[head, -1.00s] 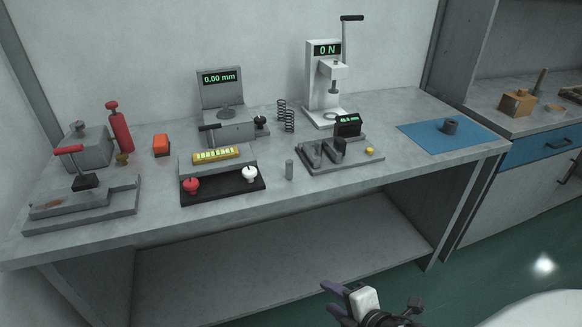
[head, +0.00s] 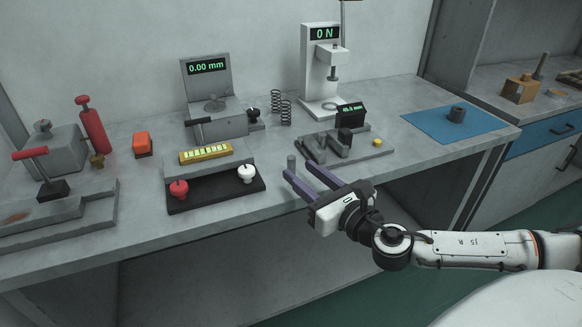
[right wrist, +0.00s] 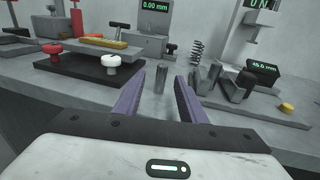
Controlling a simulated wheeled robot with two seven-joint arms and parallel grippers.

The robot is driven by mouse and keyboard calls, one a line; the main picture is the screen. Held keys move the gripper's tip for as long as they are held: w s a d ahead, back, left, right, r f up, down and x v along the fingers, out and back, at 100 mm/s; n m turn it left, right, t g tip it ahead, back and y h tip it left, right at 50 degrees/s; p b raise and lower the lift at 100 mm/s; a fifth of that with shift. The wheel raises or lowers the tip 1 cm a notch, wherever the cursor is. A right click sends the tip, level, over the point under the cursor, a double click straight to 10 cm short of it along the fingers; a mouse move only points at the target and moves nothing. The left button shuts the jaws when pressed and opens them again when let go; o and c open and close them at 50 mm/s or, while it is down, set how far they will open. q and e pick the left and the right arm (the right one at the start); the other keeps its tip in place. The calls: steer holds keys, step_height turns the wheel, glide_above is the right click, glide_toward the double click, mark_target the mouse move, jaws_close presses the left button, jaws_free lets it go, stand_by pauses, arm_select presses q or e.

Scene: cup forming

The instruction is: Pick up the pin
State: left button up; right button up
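The pin (head: 291,163) is a small grey metal cylinder standing upright near the bench's front edge. It stands between the black plate with the red and white knobs and the grey fixture with the small display. My right gripper (head: 306,177) is open and empty, its two purple fingers pointing toward the pin from the front. In the right wrist view the pin (right wrist: 160,80) shows in the gap, beyond the fingertips (right wrist: 160,84) or level with them; I cannot tell which. My left gripper is not in view.
The black plate (head: 218,193) with knobs lies left of the pin. The fixture (head: 372,152) with a yellow button stands close on the right. A blue mat (head: 435,123) lies far right.

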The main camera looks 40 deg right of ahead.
mark_target(294, 167)
steer(key=shift+w+d+f, duration=0.1)
steer(key=shift+w+f, duration=0.05)
steer(key=shift+w, duration=0.8)
steer(key=shift+w+d+f, duration=0.1)
steer(key=shift+w+f, duration=0.05)
steer(key=shift+w, duration=0.75)
steer(key=shift+w+d+f, duration=0.1)
steer(key=shift+w+f, duration=0.05)
steer(key=shift+w, duration=0.8)
jaws_close()
